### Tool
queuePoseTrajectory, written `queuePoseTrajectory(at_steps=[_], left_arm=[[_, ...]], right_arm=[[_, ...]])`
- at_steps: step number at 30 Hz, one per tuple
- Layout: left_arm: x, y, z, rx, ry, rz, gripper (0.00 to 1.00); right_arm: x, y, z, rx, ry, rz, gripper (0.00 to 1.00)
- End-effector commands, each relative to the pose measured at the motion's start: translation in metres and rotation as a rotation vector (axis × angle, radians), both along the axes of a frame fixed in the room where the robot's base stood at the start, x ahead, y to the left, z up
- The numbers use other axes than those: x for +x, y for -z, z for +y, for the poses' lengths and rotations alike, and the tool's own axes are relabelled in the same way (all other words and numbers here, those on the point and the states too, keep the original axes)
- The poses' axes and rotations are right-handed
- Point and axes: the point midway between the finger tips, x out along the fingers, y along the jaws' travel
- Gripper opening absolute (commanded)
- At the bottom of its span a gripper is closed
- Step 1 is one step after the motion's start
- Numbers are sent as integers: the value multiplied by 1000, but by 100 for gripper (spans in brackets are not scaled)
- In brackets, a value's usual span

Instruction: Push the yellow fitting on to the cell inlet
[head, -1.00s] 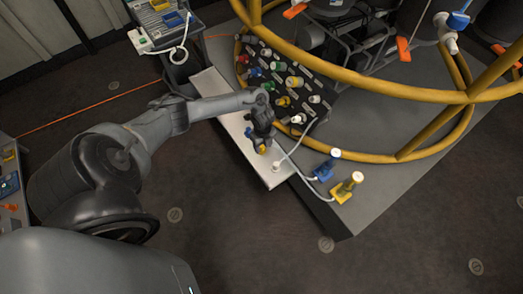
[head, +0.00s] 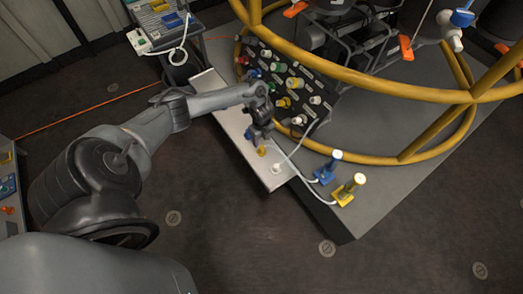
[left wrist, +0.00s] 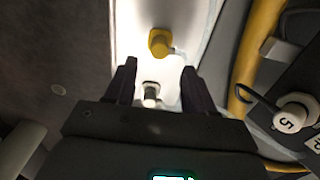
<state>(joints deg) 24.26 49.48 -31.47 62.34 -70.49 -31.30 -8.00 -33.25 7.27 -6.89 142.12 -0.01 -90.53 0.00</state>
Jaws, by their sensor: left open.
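The yellow fitting (head: 262,151) stands on the pale shelf just below my left gripper (head: 261,137) in the head view. In the left wrist view the yellow fitting (left wrist: 160,42) is ahead of the fingertips, apart from them. My left gripper (left wrist: 158,82) is open. A white-topped grey piece (left wrist: 150,94) shows between its fingers, but I cannot tell its distance; nothing is gripped. I cannot tell for sure which part is the cell inlet. A dark panel (head: 318,118) with several coloured, labelled connectors stands right of the gripper. My right gripper is not in view.
A white fitting (head: 276,168) stands at the shelf's near end. A blue block (head: 326,174) and a yellow block (head: 345,191), both white-capped, sit on the grey platform, with hoses running to them. A yellow tube rail (head: 400,88) curves above the panel. The lower floor is clear.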

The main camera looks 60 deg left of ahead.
Motion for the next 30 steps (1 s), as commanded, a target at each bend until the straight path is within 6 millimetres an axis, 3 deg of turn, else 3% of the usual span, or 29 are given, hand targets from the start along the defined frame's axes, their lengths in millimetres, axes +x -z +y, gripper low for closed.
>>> queuePoseTrajectory(at_steps=[12,21,30], left_arm=[[0,50,0,1,1,0,54],[0,77,0,0,0,0,54],[0,82,0,0,0,0,54]], right_arm=[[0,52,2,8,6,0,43],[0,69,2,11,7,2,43],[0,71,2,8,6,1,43]])
